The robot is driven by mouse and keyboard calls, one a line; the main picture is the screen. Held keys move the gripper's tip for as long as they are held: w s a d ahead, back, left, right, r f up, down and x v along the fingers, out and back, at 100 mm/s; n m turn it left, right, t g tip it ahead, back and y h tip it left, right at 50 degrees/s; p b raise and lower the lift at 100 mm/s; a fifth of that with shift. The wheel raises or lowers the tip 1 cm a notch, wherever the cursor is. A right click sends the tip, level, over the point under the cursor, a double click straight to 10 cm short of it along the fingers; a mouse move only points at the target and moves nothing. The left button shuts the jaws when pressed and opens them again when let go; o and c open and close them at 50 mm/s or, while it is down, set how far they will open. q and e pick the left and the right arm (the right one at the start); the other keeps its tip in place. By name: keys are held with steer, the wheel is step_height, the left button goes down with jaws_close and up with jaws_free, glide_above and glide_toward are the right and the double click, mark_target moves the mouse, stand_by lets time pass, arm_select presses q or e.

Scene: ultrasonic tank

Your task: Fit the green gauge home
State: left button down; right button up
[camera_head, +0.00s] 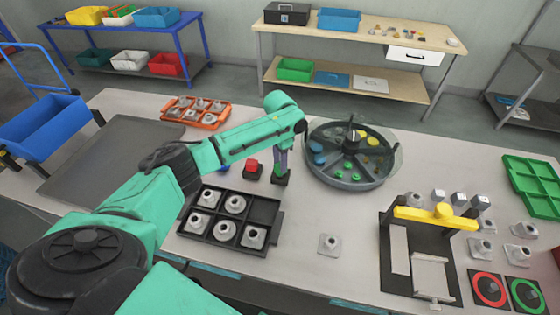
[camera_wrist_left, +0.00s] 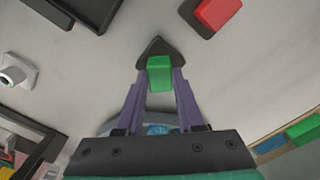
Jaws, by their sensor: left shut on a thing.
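The green gauge (camera_wrist_left: 160,73) is a green block held between the purple fingers of my left gripper (camera_wrist_left: 161,82). My right gripper is not in view.
A red block (camera_head: 251,165) on a dark base stands just left of the gripper. A round turntable (camera_head: 346,182) with coloured pieces stands close right. A black compartment tray (camera_head: 268,210) with metal parts lies in front. A yellow-topped fixture (camera_head: 430,217) stands at the right.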

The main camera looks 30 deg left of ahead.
arm_select(q)
steer(key=shift+f, duration=0.5)
steer(key=shift+f+p, duration=0.2)
steer(key=shift+p, duration=0.55)
stand_by(3.2)
steer(key=shift+c, duration=2.3)
jaws_free()
steer(key=shift+r, duration=0.15)
step_height(320, 180, up, 14)
steer(key=b, duration=0.3)
steer(key=shift+r, duration=0.15)
